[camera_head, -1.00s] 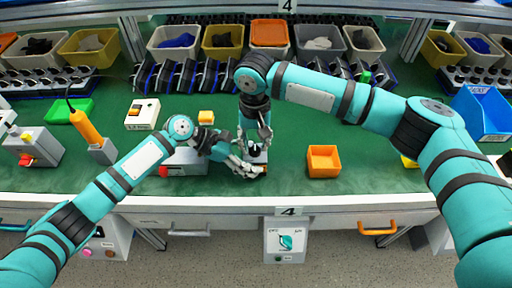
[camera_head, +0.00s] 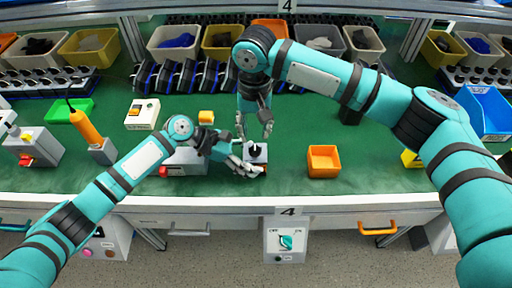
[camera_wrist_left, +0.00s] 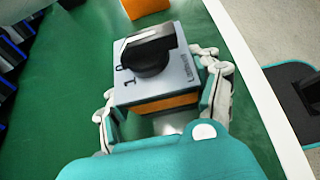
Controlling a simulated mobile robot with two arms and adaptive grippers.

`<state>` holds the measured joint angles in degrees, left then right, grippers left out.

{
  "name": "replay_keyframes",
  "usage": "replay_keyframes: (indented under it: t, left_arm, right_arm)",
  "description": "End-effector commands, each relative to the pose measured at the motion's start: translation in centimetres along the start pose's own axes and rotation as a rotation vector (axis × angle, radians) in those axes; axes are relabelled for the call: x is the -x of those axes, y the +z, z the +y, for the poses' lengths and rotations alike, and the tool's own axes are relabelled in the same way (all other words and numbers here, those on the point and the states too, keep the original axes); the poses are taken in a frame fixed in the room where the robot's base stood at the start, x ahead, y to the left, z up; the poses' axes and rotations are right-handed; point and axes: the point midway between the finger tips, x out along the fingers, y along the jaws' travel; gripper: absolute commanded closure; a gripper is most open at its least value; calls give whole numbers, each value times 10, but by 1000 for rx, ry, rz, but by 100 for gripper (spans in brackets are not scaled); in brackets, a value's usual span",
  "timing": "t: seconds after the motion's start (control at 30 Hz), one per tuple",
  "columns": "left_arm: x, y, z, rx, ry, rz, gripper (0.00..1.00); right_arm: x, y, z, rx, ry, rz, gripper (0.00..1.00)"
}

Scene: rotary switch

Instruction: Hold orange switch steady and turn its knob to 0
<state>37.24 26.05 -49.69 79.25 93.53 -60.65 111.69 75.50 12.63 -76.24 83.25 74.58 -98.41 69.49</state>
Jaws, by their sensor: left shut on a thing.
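The switch (camera_head: 258,153) is a grey-topped box with an orange band and a black knob (camera_wrist_left: 150,52). It sits near the table's front edge. My left gripper (camera_head: 250,165) is shut on it, with fingers on opposite sides of the box in the left wrist view (camera_wrist_left: 162,98). The marks 0 and 1 show on the face beside the knob. I cannot tell for sure which mark the knob points at. My right gripper (camera_head: 255,132) is just behind and above the switch, fingers apart and empty, clear of the knob.
An orange bin (camera_head: 323,161) stands right of the switch. A grey box with a red button (camera_head: 185,162) is left, partly behind my left arm. A small yellow block (camera_head: 206,116) lies behind it. Bins line the back.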

Motion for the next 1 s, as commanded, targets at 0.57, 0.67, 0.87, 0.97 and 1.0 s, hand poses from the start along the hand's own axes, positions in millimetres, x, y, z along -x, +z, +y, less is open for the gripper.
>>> replay_keyframes:
  t: [0.57, 0.67, 0.87, 0.97, 1.0]
  left_arm:
    - [0, 0, 0, 0, -1, 0, 7]
    - [1, 0, 0, 0, 0, 0, 7]
    - [20, -1, 1, 1, 3, 1, 7]
    - [41, -1, 1, 0, 3, 1, 7]
    - [50, -2, 1, 1, 3, 3, 7]
  right_arm:
    - [0, 0, 0, 0, 1, 0, 65]
    - [0, 0, 0, 0, 1, 0, 65]
    - [0, 0, 0, 0, 1, 0, 65]
    - [0, 0, 0, 0, 1, 0, 65]
    - [0, 0, 0, 0, 1, 0, 65]
